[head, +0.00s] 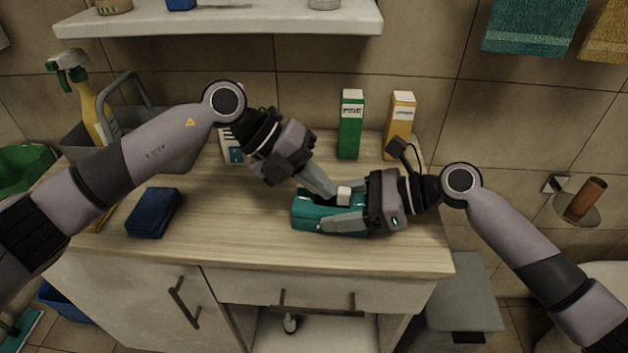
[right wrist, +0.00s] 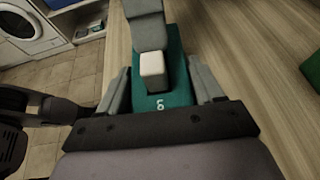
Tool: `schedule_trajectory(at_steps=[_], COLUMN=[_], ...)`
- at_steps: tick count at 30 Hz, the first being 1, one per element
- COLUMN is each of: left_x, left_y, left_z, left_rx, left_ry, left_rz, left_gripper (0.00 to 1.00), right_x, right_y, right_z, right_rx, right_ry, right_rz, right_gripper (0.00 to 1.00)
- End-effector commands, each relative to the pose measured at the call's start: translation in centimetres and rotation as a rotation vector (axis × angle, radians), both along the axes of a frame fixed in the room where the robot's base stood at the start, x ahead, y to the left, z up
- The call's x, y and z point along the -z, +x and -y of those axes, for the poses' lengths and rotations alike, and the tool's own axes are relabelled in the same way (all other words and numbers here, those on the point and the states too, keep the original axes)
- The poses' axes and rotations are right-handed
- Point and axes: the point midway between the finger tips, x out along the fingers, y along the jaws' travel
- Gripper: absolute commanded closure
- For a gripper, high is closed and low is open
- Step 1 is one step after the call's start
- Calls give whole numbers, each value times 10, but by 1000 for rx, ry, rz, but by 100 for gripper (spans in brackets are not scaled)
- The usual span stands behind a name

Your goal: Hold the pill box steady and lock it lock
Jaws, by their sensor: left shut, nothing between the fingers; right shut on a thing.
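The teal pill box (head: 301,209) lies on the wooden counter, with a white block-like lock piece (head: 344,194) on its top. My right gripper (head: 341,222) is shut on the box, one finger along each side; the right wrist view shows both fingers flanking the teal box (right wrist: 163,101) and the white piece (right wrist: 152,65). My left gripper (head: 330,191) is shut and empty, its fingertips at the top of the box beside the white piece. I cannot tell whether they touch it. Part of the box is hidden behind my right gripper.
A dark blue box (head: 154,212) lies at the counter's left. A green carton (head: 350,125) and a yellow carton (head: 400,120) stand at the back by the wall. A grey caddy (head: 180,150) with a spray bottle (head: 90,105) is at the back left. The counter's front edge is clear.

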Motion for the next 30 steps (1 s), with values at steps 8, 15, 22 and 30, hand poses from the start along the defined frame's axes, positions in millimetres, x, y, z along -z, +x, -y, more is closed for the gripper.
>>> schedule_trajectory(at_steps=[8,15,22,30], left_x=[1,-21,-53,-68], left_y=[1,6,9,10], left_z=[-16,-63,-96,-113], left_rx=[1,-3,-2,0], left_ry=[0,1,0,0], left_rz=[-1,4,3,0], left_gripper=[100,100,100,100], right_x=[0,0,0,0], right_y=[-1,-1,-1,0], right_z=[-2,-1,-1,-1], right_rx=[-4,-2,-1,-1], right_ry=[2,2,1,1], right_rz=[1,0,1,1], right_gripper=[67,67,67,67])
